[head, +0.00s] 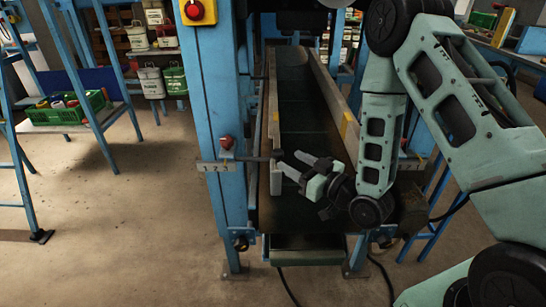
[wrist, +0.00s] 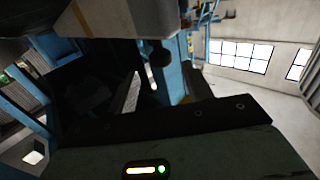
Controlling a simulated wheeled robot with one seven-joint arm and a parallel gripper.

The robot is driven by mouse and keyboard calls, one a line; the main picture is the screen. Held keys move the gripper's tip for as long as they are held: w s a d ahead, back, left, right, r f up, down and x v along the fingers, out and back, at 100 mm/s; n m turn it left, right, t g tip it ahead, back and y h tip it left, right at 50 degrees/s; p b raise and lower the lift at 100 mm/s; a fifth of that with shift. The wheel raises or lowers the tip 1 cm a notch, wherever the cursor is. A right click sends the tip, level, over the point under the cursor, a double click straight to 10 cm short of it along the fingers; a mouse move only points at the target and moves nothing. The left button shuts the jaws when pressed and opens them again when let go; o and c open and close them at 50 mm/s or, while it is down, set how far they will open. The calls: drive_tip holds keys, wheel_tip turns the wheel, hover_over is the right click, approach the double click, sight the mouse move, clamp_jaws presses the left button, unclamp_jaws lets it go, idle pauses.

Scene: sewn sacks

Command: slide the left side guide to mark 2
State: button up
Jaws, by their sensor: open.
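The left side guide (head: 273,105) is a long, narrow upright board along the left edge of the dark conveyor belt. A dark rod (head: 252,158) runs from near its front end leftward to the blue post. A pale scale plate (head: 214,167) with small marks is on that post; which mark the guide stands at is too small to tell. My gripper (head: 287,160) is open above the belt's front, fingers pointing left, tips close to the rod's right end. Contact cannot be told. The wrist view is dark, with a rounded black knob (wrist: 158,53) near its middle.
The right side guide (head: 334,92), with a yellow patch, runs along the belt's other edge. A red knob (head: 226,142) is on the left post above the plate, and a red button on a yellow box (head: 196,12) is higher up. Open belt (head: 305,115) lies between the guides.

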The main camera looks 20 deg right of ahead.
sight(282, 156)
drive_tip(key=w+b, duration=0.1)
drive_tip(key=b, duration=0.5)
drive_tip(key=shift+w+a+f+b, duration=0.3)
drive_tip(key=shift+w+a+f, duration=0.05)
drive_tip(key=shift+a, duration=0.05)
drive_tip(key=b, duration=0.3)
drive_tip(key=shift+w+a, duration=0.1)
drive_tip(key=shift+a, duration=0.05)
drive_tip(key=x, duration=0.4)
drive_tip(key=shift+w+a+r+p, duration=0.15)
drive_tip(key=shift+w+r+p, duration=0.15)
drive_tip(key=shift+w+a, duration=0.3)
drive_tip(key=shift+w, duration=0.2)
